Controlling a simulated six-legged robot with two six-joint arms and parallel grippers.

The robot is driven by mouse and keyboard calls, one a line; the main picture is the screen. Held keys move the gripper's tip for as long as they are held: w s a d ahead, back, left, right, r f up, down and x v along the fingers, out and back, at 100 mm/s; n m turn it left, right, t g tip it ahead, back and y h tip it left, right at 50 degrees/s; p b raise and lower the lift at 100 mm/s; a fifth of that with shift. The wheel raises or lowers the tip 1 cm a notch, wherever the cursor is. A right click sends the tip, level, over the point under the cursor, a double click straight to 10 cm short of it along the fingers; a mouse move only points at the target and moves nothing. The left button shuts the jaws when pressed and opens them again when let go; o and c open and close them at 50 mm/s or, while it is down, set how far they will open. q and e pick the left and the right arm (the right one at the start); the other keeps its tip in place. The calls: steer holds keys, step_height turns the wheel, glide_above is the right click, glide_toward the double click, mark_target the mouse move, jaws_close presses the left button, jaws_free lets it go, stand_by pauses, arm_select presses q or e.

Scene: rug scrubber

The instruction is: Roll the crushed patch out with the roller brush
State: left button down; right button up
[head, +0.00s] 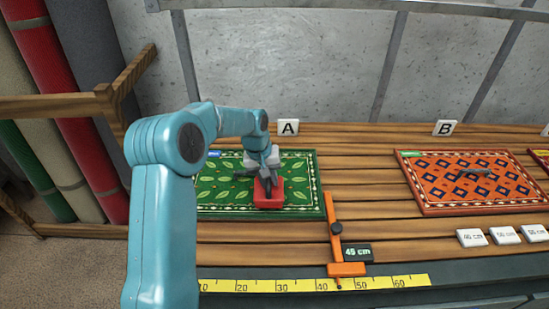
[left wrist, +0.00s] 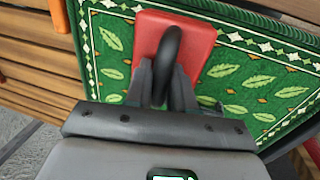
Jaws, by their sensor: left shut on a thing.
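A red block-shaped tool (head: 269,200) with a black arched handle is on the green leaf-patterned rug (head: 225,200), near its right part. I cannot tell whether it is the roller brush or whether it touches the pile. My left gripper (head: 267,182) is above it, shut on the handle. In the left wrist view, the fingers (left wrist: 163,85) close around the handle, with the red block (left wrist: 150,35) just beyond. I cannot make out a crushed patch; part of the rug is hidden by the tool and gripper. My right gripper is out of view.
An orange gauge (head: 336,230) with a 45 cm label stands right of the green rug. A yellow ruler (head: 390,283) runs along the front. White cm tags (head: 504,236) lie right.

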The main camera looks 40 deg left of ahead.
arm_select(q)
steer(key=shift+w+d+r+p, duration=0.1)
steer(key=shift+d+r+p, duration=0.05)
steer(key=shift+r+p, duration=0.15)
steer(key=shift+w+r, duration=0.1)
steer(key=shift+r, duration=0.7)
steer(key=shift+s+a+r+p, duration=0.2)
steer(key=shift+s+r+p, duration=0.1)
steer(key=shift+r+p, duration=0.25)
steer(key=shift+r, duration=0.3)
steer(key=shift+w+d+r+p, duration=0.1)
steer(key=shift+w+r+p, duration=0.05)
steer(key=shift+r+p, duration=0.6)
step_height(320, 180, up, 2)
steer(key=shift+r+p, duration=0.1)
steer(key=shift+p, duration=0.55)
steer(key=shift+r, duration=0.25)
